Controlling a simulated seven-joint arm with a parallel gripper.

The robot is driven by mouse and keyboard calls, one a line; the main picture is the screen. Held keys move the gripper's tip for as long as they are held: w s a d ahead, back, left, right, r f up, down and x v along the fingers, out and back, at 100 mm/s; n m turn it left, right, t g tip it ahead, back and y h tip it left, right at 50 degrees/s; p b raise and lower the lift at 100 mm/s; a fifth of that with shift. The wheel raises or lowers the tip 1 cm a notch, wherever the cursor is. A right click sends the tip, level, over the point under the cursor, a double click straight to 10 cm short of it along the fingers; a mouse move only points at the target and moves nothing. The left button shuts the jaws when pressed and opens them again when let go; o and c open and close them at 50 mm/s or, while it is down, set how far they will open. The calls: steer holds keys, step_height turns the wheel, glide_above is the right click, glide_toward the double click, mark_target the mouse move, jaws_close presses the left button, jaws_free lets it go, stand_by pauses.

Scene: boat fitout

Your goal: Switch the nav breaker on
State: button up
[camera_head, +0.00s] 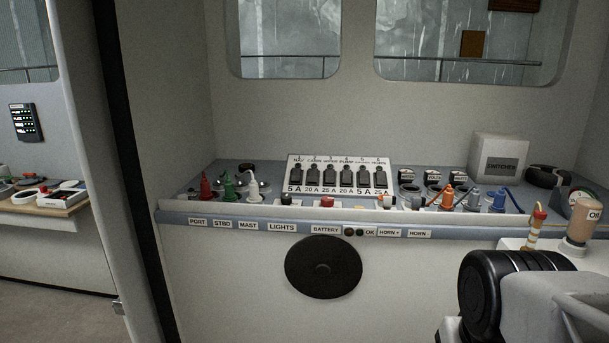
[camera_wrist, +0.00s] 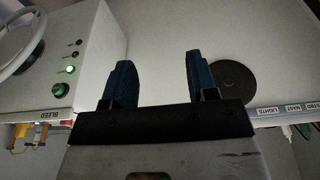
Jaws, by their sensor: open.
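The white breaker panel (camera_head: 340,159) stands tilted on the console, with a row of several dark breakers. The nav breaker (camera_head: 298,174) is the leftmost one, under the label NAV and above a 5 A mark. Its on or off position is too small to tell. My gripper (camera_wrist: 158,65) is open and empty in the wrist view, its two dark blue fingers apart. The breaker panel does not show in the wrist view. In the head view part of my arm is at the lower right, and the fingers are not seen there.
The console lip (camera_head: 330,213) runs in front of the panel. Red (camera_head: 206,187) and green plugs stand left, orange (camera_head: 447,197) and blue plugs right. A round black disc (camera_head: 323,267) is on the front wall. A white box (camera_head: 499,157) and oil bottle (camera_head: 582,221) stand right.

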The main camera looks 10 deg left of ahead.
steer(key=shift+w+r, duration=0.15)
steer(key=shift+w, duration=0.1)
steer(key=c, duration=0.5)
steer(key=shift+w+a+r, duration=0.15)
steer(key=shift+w+r, duration=0.3)
steer(key=shift+w, duration=0.3)
jaws_close()
steer(key=w+a+r+t, duration=0.1)
steer(key=w+a+r, duration=0.25)
steer(key=w, duration=0.45)
steer(key=w+a+r+t, duration=0.15)
steer(key=w+r, duration=0.25)
steer(key=w, duration=0.4)
steer(key=w+a+r, duration=0.3)
steer(key=w+r, duration=0.1)
steer(key=w, duration=0.4)
steer(key=w+a+r+t, duration=0.1)
steer(key=w+a+r, duration=0.1)
steer(key=w+a, duration=0.9)
steer(key=w+a+r+t, duration=0.1)
steer(key=w+a+r, duration=0.1)
steer(key=w+a, duration=1)
steer(key=w, duration=0.3)
steer(key=shift+w+a+t, duration=0.2)
steer(key=shift+t, duration=0.15)
